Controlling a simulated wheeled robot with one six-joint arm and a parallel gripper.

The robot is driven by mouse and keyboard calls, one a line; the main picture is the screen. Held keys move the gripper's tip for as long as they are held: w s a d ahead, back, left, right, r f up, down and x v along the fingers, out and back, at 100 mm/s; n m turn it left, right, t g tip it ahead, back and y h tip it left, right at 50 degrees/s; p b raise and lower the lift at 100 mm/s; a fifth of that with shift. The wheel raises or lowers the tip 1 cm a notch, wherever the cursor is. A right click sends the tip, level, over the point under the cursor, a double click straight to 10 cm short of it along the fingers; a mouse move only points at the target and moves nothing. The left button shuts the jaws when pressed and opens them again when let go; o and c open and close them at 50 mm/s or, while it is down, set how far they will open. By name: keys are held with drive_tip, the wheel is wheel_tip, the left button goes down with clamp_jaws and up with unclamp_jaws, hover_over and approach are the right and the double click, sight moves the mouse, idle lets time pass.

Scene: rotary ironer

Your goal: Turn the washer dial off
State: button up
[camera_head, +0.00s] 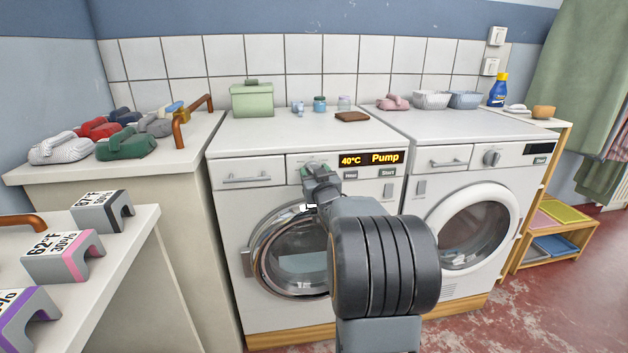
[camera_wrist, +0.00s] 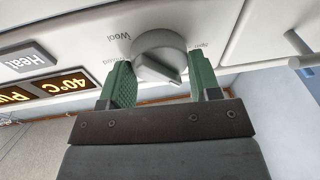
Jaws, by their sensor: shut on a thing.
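The washer (camera_head: 235,200) is the left white machine, with a round glass door below its panel. Its lit display (camera_head: 372,159) reads "40°C" and "Pump". My gripper (camera_head: 315,172) is at the panel, left of the display, and covers the dial in the head view. In the wrist view the grey-white dial (camera_wrist: 160,52) sits between the green fingers of my gripper (camera_wrist: 161,72), which is shut on it. The label "Wool" shows beside the dial, and other labels are partly hidden by the fingers. The dial's exact pointing is hard to tell.
A second machine (camera_head: 508,180) with its own dial (camera_head: 491,157) stands at the right. "Heat" and "Start" buttons (camera_head: 387,172) sit under the display. A counter (camera_head: 185,150) with several folded cloths is at the left. A green box (camera_head: 252,101) stands on the washer.

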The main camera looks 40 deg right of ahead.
drive_tip(key=shift+f+m+h+b, duration=0.1)
drive_tip(key=shift+m+h+b, duration=0.65)
drive_tip(key=shift+m, duration=1.4)
drive_tip(key=shift+f+m+h+b, duration=0.1)
drive_tip(key=shift+m+h+b, duration=0.15)
drive_tip(key=shift+m+b, duration=1.45)
drive_tip(key=shift+m+g+p, duration=0.3)
drive_tip(key=shift+m+p, duration=0.15)
drive_tip(key=shift+m, duration=0.2)
drive_tip(key=o, duration=0.9)
drive_tip(key=shift+r, duration=0.1)
drive_tip(key=shift+s, duration=0.15)
drive_tip(key=p+v, duration=0.1)
drive_tip(key=v, duration=1.2)
drive_tip(key=shift+s+a, duration=0.15)
drive_tip(key=shift+a, duration=0.1)
drive_tip(key=shift+p, duration=0.3)
